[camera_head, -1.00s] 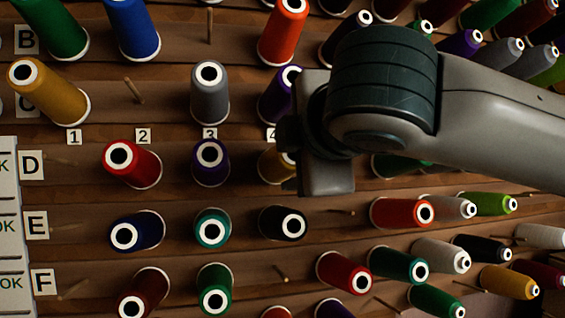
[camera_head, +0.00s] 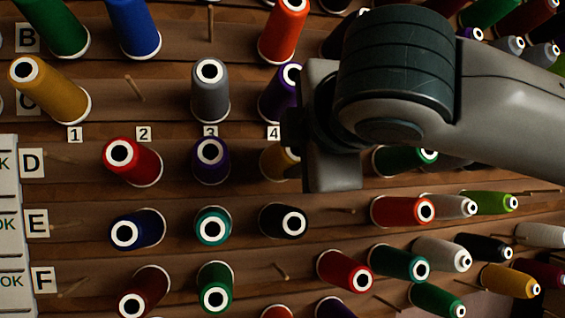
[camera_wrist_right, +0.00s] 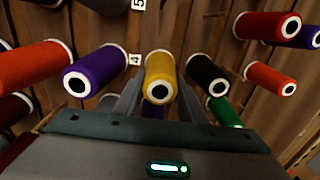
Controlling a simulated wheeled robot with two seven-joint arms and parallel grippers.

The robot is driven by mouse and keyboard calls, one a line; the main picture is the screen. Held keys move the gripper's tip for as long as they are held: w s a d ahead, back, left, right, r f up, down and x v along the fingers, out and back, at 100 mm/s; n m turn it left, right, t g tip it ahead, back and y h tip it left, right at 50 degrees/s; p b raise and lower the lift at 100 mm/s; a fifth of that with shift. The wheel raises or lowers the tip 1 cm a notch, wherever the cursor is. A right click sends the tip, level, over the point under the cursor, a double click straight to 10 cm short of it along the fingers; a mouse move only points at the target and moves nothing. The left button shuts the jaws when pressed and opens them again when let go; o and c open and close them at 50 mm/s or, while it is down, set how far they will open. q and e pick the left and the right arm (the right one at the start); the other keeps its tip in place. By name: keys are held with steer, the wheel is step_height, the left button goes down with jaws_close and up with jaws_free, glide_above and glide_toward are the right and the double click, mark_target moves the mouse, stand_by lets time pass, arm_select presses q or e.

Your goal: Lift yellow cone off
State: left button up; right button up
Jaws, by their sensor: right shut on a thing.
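The yellow cone (camera_head: 278,162) is in row D under the number 4 label in the head view, partly hidden behind my right gripper (camera_head: 292,158). In the right wrist view the yellow cone (camera_wrist_right: 159,68) sits between the two grey fingers of my right gripper (camera_wrist_right: 157,96), its white-ringed end facing the camera. The gripper is shut on the cone. Whether the cone's base touches the wall cannot be told. My left gripper is not in view.
Close neighbours are a purple cone (camera_head: 210,160) to the left, a purple cone (camera_head: 280,92) above and a black cone (camera_head: 284,221) below. Another yellow cone (camera_head: 50,89) is in row C. A bare peg (camera_head: 134,88) sticks out beside it.

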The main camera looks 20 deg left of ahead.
steer(key=b+v, duration=0.1)
steer(key=v, duration=0.8)
steer(key=shift+s+d+f+b, duration=0.15)
steer(key=shift+s+d+b, duration=0.15)
steer(key=shift+b, duration=0.1)
stand_by(0.4)
steer(key=s+d+r, duration=0.2)
steer(key=s+r, duration=0.1)
steer(key=shift+s+p, duration=0.15)
steer(key=shift+p, duration=0.2)
stand_by(0.4)
steer(key=shift+f, duration=0.1)
